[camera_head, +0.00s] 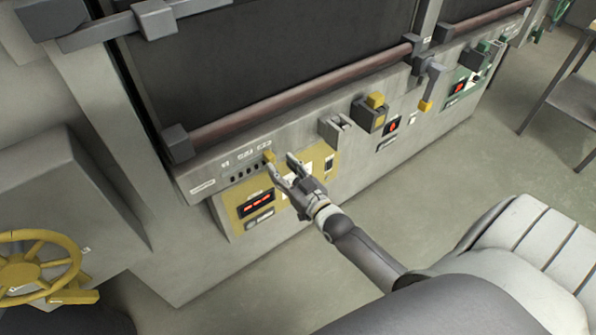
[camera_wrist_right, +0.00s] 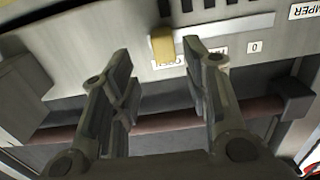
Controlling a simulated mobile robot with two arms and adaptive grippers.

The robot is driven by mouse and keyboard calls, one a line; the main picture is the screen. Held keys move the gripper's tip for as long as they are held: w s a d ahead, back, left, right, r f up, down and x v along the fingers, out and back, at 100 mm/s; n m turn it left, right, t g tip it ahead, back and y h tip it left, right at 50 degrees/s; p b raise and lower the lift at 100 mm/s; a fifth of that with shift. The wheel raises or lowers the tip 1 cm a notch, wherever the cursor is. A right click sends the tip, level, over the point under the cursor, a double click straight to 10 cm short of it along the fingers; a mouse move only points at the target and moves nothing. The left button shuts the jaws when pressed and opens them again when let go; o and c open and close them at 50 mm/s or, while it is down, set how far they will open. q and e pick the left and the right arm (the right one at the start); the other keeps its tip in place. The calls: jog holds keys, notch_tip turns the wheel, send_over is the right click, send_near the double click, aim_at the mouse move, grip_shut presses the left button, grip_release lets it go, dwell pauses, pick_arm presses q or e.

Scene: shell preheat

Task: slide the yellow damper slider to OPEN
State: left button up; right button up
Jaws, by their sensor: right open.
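The yellow damper slider (camera_head: 269,156) is a small block on the grey sloped panel, at the right end of a row of dark marks. It also shows in the right wrist view (camera_wrist_right: 162,45), at the end of a pale slot, with part of a "DAMPER" label at the upper right. My right gripper (camera_head: 282,164) is open in front of the slider. In the right wrist view its two fingers (camera_wrist_right: 157,68) stand apart, and the slider lies between and beyond their tips. No contact shows. My left gripper is not in view.
A yellow panel with a red display (camera_head: 257,203) sits below the slider. A grey bracket (camera_head: 338,127) and a yellow-topped box (camera_head: 373,108) stand to the right. A reddish bar (camera_head: 300,95) runs above. A yellow handwheel (camera_head: 38,265) is at lower left.

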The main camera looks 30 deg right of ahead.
jog(key=s, duration=0.7)
jog(key=shift+s+d, duration=0.2)
